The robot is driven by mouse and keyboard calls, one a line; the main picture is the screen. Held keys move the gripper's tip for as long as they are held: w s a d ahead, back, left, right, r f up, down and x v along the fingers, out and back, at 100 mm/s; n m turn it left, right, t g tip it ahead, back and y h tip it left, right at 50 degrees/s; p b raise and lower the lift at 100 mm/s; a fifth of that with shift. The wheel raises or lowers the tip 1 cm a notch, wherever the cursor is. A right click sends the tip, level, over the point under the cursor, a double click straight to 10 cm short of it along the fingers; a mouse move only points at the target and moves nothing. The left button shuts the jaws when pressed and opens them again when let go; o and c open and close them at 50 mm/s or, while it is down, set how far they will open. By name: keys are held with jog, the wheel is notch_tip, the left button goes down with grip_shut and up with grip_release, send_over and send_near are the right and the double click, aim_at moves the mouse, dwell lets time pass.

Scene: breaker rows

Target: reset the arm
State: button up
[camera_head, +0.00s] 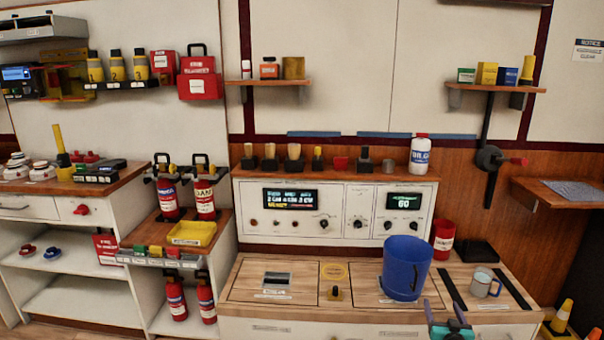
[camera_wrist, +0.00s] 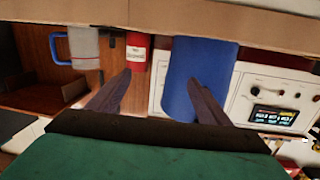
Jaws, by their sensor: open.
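My gripper (camera_head: 445,306) shows at the bottom edge of the head view, in front of the wooden counter (camera_head: 350,296) and just below the blue bucket (camera_head: 406,266). In the wrist view my gripper (camera_wrist: 158,77) has its two dark fingers spread, with nothing held between them. The wrist picture is upside down. There the blue bucket (camera_wrist: 200,65) stands beyond the right finger, and the red can (camera_wrist: 136,51) lies beyond the left fingertip. I cannot tell whether a finger touches the bucket. Most of my arm is out of view.
The red can (camera_head: 443,239) stands behind the bucket, and a grey mug (camera_head: 484,284) sits to its right between black strips. A control panel (camera_head: 305,211) backs the counter. A wall lever (camera_head: 489,158) hangs at right. Yellow cones (camera_head: 561,317) stand at lower right.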

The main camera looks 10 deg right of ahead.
jog(key=w+a+f+n+g+y+p, duration=0.1)
jog(key=w+a+f+y+p, duration=0.15)
jog(key=a, duration=0.85)
jog(key=w+a+f+g+y+p, duration=0.1)
jog(key=w+a+p, duration=0.3)
jog(key=a, duration=0.7)
jog(key=s+a+f+g+y+p, duration=0.1)
jog(key=s+a+f+g+p, duration=0.15)
jog(key=a, duration=0.45)
jog(key=s+a+f+g+p, duration=0.1)
jog(key=s+a+f+p, duration=0.15)
jog(key=a, duration=0.55)
jog(key=s+a+f+n+g+p, duration=0.1)
jog(key=s+a+f+g+p, duration=0.15)
jog(key=s+a+g, duration=0.4)
jog(key=s+a+f+n+g+p, duration=0.15)
jog(key=s+a+f, duration=0.25)
jog(key=s, duration=0.6)
jog(key=s+a+r+n+g+y, duration=0.1)
jog(key=s+g, duration=0.3)
jog(key=s, duration=0.6)
jog(key=s+a+r+n+g+y, duration=0.1)
jog(key=s+a+g, duration=0.2)
jog(key=s, duration=0.7)
jog(key=shift+s+g+p, duration=0.3)
jog(key=shift+g+p, duration=0.05)
jog(key=shift+p, duration=0.1)
jog(key=shift+y, duration=0.25)
